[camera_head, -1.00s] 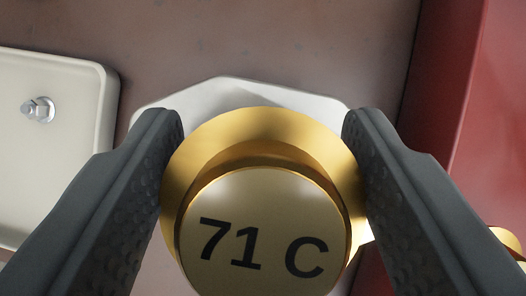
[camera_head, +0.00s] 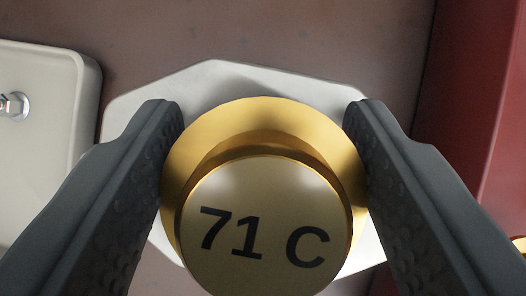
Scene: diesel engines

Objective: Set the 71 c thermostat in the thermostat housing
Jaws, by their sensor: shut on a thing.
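The 71 C thermostat (camera_head: 262,222) is a brass-coloured flanged cylinder with "71 C" in black on its end face. My gripper (camera_head: 264,115) is shut on it, with one dark grey finger on each side of its flange. Behind the thermostat is a pale, many-sided plate (camera_head: 215,85), perhaps the thermostat housing. The thermostat hides the middle of this plate, so I cannot tell whether there is an opening or whether they touch. A soft shadow lies on the plate just above the flange.
A cream cover with rounded corners (camera_head: 52,150) and a bolt (camera_head: 14,106) is at the left. A red wall (camera_head: 490,110) runs along the right. A small brass-coloured thing (camera_head: 519,243) shows at the right edge. The brownish surface (camera_head: 300,35) above the plate is bare.

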